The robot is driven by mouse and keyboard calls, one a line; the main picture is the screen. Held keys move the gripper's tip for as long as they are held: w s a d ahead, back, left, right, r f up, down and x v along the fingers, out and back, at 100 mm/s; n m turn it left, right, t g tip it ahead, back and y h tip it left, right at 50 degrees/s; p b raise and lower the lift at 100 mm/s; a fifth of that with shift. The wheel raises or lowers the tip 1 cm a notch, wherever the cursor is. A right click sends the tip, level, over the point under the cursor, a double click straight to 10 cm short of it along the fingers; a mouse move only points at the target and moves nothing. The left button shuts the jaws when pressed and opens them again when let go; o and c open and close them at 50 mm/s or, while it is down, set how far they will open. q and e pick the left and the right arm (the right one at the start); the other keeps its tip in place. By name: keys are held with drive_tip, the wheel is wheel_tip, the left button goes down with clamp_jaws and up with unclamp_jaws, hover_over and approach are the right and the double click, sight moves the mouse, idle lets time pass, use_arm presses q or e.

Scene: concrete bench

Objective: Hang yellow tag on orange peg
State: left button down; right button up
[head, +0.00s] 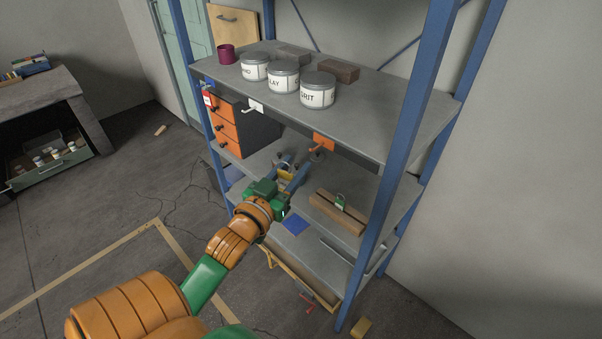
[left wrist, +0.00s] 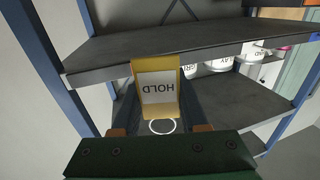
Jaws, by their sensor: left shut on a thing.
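My left gripper (head: 292,170) is shut on the yellow tag, which shows only as a small yellow patch (head: 285,172) between the fingers in the head view. In the left wrist view the yellow tag (left wrist: 156,88) has a white label reading HOLD, upside down, with a pale ring (left wrist: 162,127) on the side nearer the palm. The orange peg (head: 321,144) sticks out from an orange plate on the upper shelf's front edge. The gripper is below and left of it in the picture; the tag is apart from the peg. My right gripper is not in view.
A white peg (head: 253,106) and a red tag (head: 208,99) are on the shelf edge further left. Orange drawers (head: 224,125) stand under the upper shelf (head: 395,100). A wooden block (head: 333,213) with a green item is on the middle shelf. A blue upright (head: 400,140) stands right.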

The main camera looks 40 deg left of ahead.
use_arm(q)
drive_tip(key=w+f+b, duration=0.2)
drive_tip(key=w+b, duration=0.1)
drive_tip(key=w, duration=0.7)
drive_tip(key=shift+w+f, duration=0.2)
drive_tip(key=shift+w, duration=0.2)
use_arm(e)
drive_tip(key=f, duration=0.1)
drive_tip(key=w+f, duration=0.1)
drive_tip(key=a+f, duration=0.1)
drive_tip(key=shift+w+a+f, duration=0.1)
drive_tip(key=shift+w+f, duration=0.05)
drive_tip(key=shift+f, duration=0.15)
use_arm(q)
drive_tip(key=shift+c, duration=1.8)
unclamp_jaws()
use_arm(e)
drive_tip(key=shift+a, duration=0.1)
